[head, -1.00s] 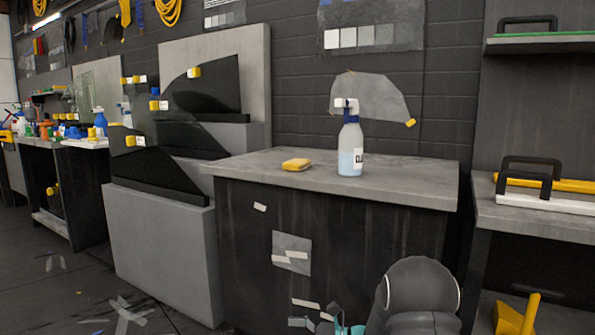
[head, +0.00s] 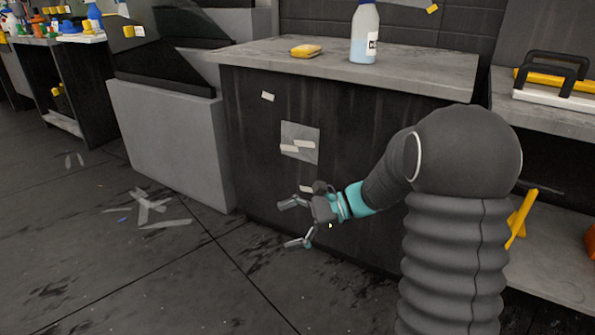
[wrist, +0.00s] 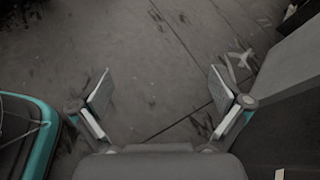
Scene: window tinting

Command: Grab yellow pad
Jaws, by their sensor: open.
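The yellow pad (head: 305,51) lies flat on the grey top of the dark cabinet (head: 260,52), near its back left part, in the head view. My gripper (head: 290,222) is in front of the cabinet, well below the top and apart from the pad. It is open and empty. In the wrist view my gripper (wrist: 165,95) shows its two fingers spread wide over bare floor. The pad does not show in the wrist view.
A grey stepped block (head: 168,140) stands left of the cabinet. A shelf unit (head: 555,110) with handled tools is at the right. Film scraps (head: 150,210) lie on otherwise clear floor.

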